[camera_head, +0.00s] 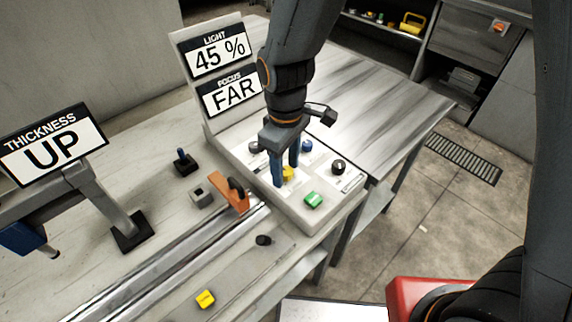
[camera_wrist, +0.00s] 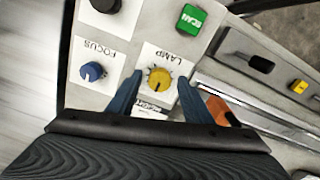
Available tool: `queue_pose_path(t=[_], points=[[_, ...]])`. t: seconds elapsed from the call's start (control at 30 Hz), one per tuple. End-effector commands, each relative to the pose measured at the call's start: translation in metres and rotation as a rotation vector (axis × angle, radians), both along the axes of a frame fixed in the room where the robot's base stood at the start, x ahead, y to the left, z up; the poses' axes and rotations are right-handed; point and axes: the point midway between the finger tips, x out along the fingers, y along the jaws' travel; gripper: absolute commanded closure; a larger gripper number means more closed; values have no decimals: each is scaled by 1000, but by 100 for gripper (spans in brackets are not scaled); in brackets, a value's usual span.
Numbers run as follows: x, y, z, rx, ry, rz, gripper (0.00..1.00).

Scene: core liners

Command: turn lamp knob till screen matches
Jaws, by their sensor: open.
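The yellow lamp knob (camera_wrist: 159,78) sits on a white label reading LAMP on the panel; in the head view it shows partly between the fingers (camera_head: 288,173). My gripper (camera_wrist: 158,92) is open, its blue fingers to either side of the knob's near part; it also shows in the head view (camera_head: 285,170). I cannot tell whether a finger touches the knob. The screen (camera_head: 219,52) reads LIGHT 45 %. A small label (camera_wrist: 150,111) below the knob is partly hidden by a finger.
A blue focus knob (camera_wrist: 92,72), a green button (camera_wrist: 191,19) and a black knob (camera_head: 338,166) are nearby. A second screen (camera_head: 232,92) reads FOCUS FAR, and a sign (camera_head: 53,147) reads THICKNESS UP. An orange handle (camera_head: 232,194) stands left of the panel.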

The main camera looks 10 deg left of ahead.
Motion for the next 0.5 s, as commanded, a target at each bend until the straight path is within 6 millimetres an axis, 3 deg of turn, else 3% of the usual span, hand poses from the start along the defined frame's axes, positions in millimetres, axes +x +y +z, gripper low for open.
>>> queue_pose_path(t=[0.23,0.5], points=[[0,0,-1,0,0,0,54],[0,0,-1,0,0,0,95]])
